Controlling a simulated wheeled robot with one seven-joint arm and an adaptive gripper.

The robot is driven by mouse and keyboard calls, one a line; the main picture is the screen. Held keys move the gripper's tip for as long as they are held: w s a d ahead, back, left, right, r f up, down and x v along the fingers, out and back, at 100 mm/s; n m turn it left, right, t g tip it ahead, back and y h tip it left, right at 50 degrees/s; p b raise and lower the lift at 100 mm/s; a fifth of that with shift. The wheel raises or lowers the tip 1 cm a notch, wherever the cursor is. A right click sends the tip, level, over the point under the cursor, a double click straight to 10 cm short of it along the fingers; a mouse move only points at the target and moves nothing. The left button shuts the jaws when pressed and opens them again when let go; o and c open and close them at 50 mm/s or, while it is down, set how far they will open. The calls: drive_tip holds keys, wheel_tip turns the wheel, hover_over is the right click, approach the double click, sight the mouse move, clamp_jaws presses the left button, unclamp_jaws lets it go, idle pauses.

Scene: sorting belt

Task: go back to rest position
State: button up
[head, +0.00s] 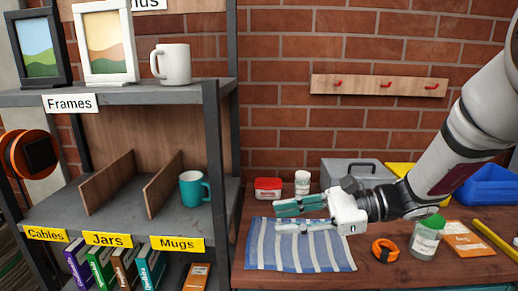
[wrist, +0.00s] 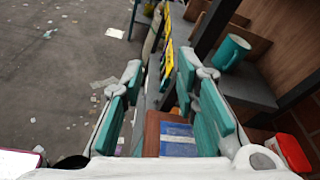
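My gripper (head: 279,218) is over the blue striped cloth (head: 265,258) on the wooden table, with its teal-padded fingers pointing left toward the shelf. In the wrist view my gripper (wrist: 165,90) has its two fingers spread apart with nothing between them. Past the fingers, the table edge and part of the cloth (wrist: 178,140) show. A teal mug (head: 192,190) stands upright in the shelf compartment above the Mugs label, apart from my gripper. It also shows in the wrist view (wrist: 231,53).
A white mug (head: 174,64) and two picture frames (head: 107,42) stand on the upper shelf. The table holds a red-lidded tub (head: 268,188), white bottle (head: 302,183), grey box (head: 345,171), orange ring (head: 385,250), green-lidded jar (head: 425,240) and blue bin (head: 490,187).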

drive_tip(key=s+r+n+g+h, duration=0.1)
drive_tip(key=s+n+g+h, duration=0.5)
drive_tip(key=s, duration=1.1)
drive_tip(key=s+d+f+n+t+h, duration=0.1)
drive_tip(key=s+d+n+t+h, duration=0.5)
drive_tip(key=s+d+n+h, duration=0.45)
wheel_tip(320, 180, up, 15)
drive_tip(key=d+m+t+y+p, duration=0.1)
drive_tip(key=d+t+p, duration=0.1)
drive_tip(key=p, duration=1.1)
drive_tip(key=shift+d+f+t, duration=0.15)
drive_tip(key=shift+d+t, duration=0.15)
drive_tip(key=shift+d, duration=0.1)
